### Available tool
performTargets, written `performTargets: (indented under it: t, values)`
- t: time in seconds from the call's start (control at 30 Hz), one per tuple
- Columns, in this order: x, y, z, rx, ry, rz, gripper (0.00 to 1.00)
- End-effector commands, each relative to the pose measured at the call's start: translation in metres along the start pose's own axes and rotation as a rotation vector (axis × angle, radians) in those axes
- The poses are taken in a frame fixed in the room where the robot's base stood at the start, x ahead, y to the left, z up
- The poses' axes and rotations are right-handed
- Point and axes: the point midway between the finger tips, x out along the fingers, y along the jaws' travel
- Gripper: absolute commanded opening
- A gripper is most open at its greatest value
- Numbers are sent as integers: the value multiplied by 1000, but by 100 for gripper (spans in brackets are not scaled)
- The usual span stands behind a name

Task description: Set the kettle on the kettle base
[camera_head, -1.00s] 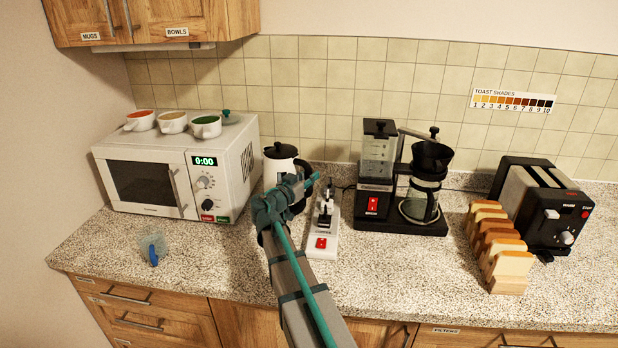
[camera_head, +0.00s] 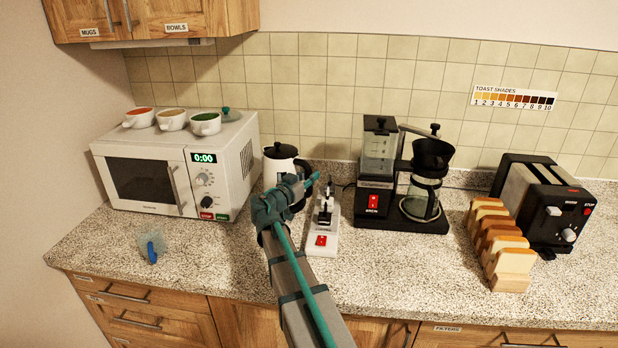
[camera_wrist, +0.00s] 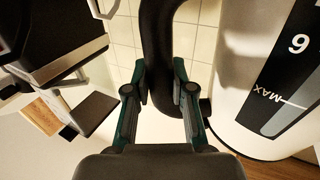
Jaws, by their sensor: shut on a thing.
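The kettle is a white one with a black lid (camera_head: 281,151), between the microwave and a white switched strip. Its white body, with a dark gauge marked MAX, fills the right of the wrist view (camera_wrist: 235,70). My gripper (camera_head: 299,187) is at the kettle's handle. In the wrist view my gripper's fingers (camera_wrist: 161,98) are closed around the black handle (camera_wrist: 156,40). The kettle looks about upright in the head view. Its bottom is hidden behind my arm, so I cannot tell whether it touches anything. I cannot make out the kettle base.
A white strip with a red switch and black plug (camera_head: 323,240) lies right of my gripper. The coffee maker (camera_head: 376,200), bread slices (camera_head: 510,262) and toaster (camera_head: 545,215) stand further right. The microwave (camera_head: 140,182) is left. A clear blue-handled cup (camera_head: 152,252) sits on otherwise open counter at front left.

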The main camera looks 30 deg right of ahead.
Motion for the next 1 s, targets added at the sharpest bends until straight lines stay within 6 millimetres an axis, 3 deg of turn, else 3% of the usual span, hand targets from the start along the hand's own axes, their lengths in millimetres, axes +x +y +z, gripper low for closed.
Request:
performTargets:
  t: [0.23,0.27,0.3,0.67,1.0]
  values:
    - [0,0,2,2,2,0,0]
    - [0,0,2,2,2,0,28]
    - [0,0,1,2,2,0,34]
    - [-2,0,4,-1,-1,0,34]
    - [-25,0,5,1,0,-1,34]
